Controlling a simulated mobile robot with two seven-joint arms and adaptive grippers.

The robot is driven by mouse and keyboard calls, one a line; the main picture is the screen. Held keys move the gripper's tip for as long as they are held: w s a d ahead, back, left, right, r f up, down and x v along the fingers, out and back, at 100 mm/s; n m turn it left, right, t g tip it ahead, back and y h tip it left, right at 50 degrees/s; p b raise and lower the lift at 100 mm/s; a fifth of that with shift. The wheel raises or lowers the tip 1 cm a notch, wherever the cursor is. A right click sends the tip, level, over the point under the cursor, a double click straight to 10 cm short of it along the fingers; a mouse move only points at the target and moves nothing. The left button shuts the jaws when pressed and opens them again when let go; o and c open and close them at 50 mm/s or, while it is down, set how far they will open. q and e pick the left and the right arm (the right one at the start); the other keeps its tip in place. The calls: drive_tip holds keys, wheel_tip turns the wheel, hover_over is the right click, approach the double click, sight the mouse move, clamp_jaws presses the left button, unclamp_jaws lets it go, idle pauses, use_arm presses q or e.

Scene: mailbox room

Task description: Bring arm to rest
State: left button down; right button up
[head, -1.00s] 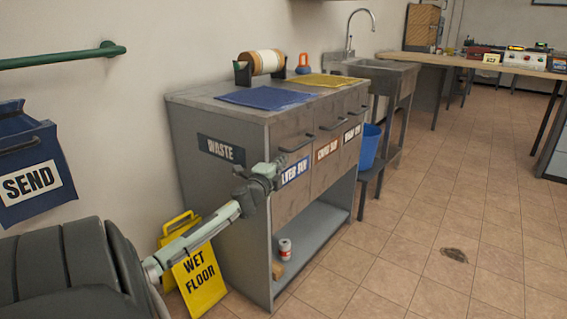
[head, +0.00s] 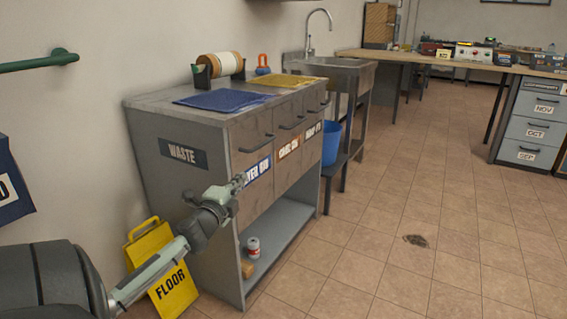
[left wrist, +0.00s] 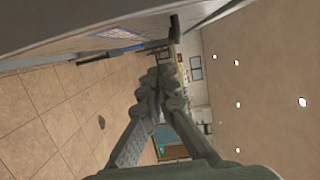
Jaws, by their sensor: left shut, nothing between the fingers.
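My left gripper (head: 238,183) is shut and empty. In the head view its arm comes in from the lower left, and its tip appears in front of the grey cabinet's (head: 160,124) front edge, below the first drawer's handle. I cannot tell whether it touches the cabinet. In the left wrist view the closed fingers (left wrist: 168,75) point up the picture, with the cabinet's edge above them. My right gripper is not in view.
A yellow wet floor sign (head: 172,285) stands behind my left arm. The cabinet's lower shelf (head: 283,228) holds a can (head: 253,246). A blue bin (head: 331,144) and a sink (head: 330,68) are beyond. The tiled floor to the right is clear apart from a brown stain (head: 416,241).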

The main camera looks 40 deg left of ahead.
use_arm(q)
drive_tip(key=s+d+f+n+g+h+p, duration=0.15)
drive_tip(key=s+d+f+n+g, duration=0.25)
drive_tip(key=d+f, duration=0.4)
drive_tip(key=s+d+f+n+g+p, duration=0.2)
drive_tip(key=s+d+f+n+g, duration=0.15)
drive_tip(key=d+f, duration=0.45)
drive_tip(key=s+d+f+n+g+h+p, duration=0.1)
drive_tip(key=s+d+f+g+h, duration=0.1)
drive_tip(key=s+d+f, duration=0.3)
drive_tip(key=s+d+f+n+g+h+p, duration=0.1)
drive_tip(key=s+d+f, duration=0.4)
drive_tip(key=d, duration=0.8)
drive_tip(key=shift+s+f+n+g+h, duration=0.15)
drive_tip(key=shift+s+n+g+h, duration=0.6)
drive_tip(key=shift+s+g+h, duration=0.45)
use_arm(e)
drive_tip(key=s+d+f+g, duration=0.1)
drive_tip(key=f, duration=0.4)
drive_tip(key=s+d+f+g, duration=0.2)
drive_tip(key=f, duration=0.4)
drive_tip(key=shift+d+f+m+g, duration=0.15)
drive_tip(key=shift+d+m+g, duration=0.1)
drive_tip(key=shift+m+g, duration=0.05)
